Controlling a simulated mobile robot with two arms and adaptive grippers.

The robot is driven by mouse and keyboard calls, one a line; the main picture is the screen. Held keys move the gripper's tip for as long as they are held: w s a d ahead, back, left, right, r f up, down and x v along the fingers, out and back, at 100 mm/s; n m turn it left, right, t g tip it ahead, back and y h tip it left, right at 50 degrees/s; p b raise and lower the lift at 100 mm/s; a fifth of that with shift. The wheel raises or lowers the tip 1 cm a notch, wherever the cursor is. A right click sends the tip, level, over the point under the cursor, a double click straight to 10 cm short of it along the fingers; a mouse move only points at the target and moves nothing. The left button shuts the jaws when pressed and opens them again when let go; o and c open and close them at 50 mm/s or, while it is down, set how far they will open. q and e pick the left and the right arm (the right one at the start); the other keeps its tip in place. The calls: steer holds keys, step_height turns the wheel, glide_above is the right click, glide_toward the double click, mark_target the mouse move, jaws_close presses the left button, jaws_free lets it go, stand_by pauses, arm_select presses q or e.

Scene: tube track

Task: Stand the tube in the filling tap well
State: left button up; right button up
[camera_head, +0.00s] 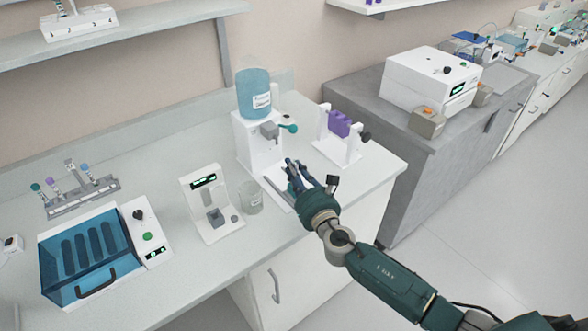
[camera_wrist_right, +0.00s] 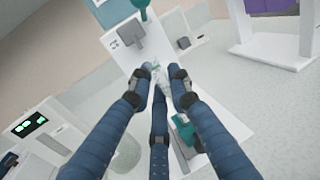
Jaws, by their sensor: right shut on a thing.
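The filling tap is a white stand (camera_head: 258,140) with a blue bottle (camera_head: 254,95) on top, a grey outlet block (camera_head: 269,131) and a teal handle (camera_head: 289,127). The outlet block also shows in the right wrist view (camera_wrist_right: 131,37). My right gripper (camera_head: 297,172) is at the tap's front, low over its white base. Its fingers (camera_wrist_right: 161,78) are shut around a pale, clear thing, seemingly the tube, mostly hidden by them. A teal piece (camera_wrist_right: 184,130) shows beside the middle finger; I cannot tell whether it belongs to the tube. The well is hidden. My left gripper is not in view.
A clear beaker (camera_head: 250,197) and a white device with a display (camera_head: 208,204) stand left of the gripper. A white stand with a purple part (camera_head: 339,125) is to the right. A tube rack (camera_head: 82,196) and blue-lidded box (camera_head: 88,252) are further left.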

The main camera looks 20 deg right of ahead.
steer(key=shift+f, duration=0.2)
stand_by(0.3)
steer(key=shift+f+b, duration=0.5)
steer(key=shift+b, duration=0.1)
steer(key=o, duration=0.9)
steer(key=shift+c, duration=0.2)
steer(key=s, duration=0.8)
steer(key=s+d, duration=0.1)
steer(key=s, duration=0.3)
steer(key=shift+r, duration=0.1)
